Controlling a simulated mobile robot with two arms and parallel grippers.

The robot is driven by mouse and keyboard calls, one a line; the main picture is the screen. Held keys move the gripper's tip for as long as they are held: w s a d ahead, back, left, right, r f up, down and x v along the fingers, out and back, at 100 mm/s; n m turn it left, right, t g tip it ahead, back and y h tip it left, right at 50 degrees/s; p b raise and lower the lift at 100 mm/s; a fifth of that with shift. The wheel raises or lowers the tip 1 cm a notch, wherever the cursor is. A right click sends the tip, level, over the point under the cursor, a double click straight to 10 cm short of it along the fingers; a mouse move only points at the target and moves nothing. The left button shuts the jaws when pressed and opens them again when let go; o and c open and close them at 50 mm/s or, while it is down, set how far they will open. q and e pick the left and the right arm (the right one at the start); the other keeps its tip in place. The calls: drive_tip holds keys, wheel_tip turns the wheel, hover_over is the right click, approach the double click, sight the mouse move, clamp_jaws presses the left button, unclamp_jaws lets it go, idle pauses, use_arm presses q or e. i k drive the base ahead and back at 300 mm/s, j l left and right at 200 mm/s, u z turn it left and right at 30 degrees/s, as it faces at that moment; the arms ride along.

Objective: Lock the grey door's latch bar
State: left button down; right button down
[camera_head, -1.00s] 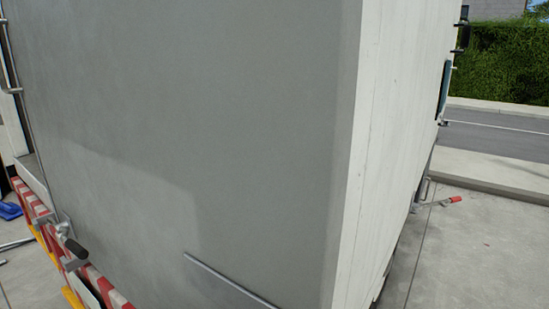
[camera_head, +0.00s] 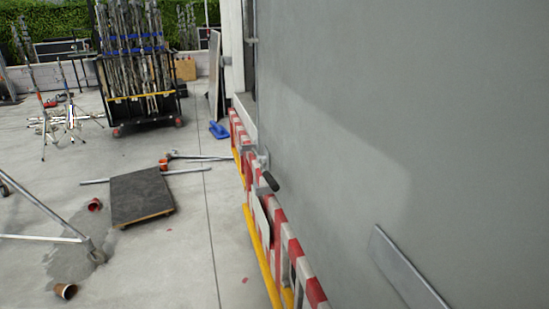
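The grey door (camera_head: 340,110) fills the right half of the head view. A thin upright rod (camera_head: 254,90) runs down by its left edge. Low at that edge, just above the red-and-white barrier, a fitting with a dark handle grip (camera_head: 270,181) sticks out, apparently the latch bar's handle. I cannot tell from here whether it is locked. A flat grey metal strip (camera_head: 408,268) slants across the lower right in front of or on the door. Neither of my grippers is in view.
A red-and-white striped bumper (camera_head: 291,243) with a yellow rail (camera_head: 262,262) runs below the door. On the concrete at left lie a dark board (camera_head: 140,194), cups (camera_head: 66,291) and poles. A rack of stands (camera_head: 140,85) is behind.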

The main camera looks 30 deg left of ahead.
sight(273, 185)
drive_tip(key=u, duration=1.1)
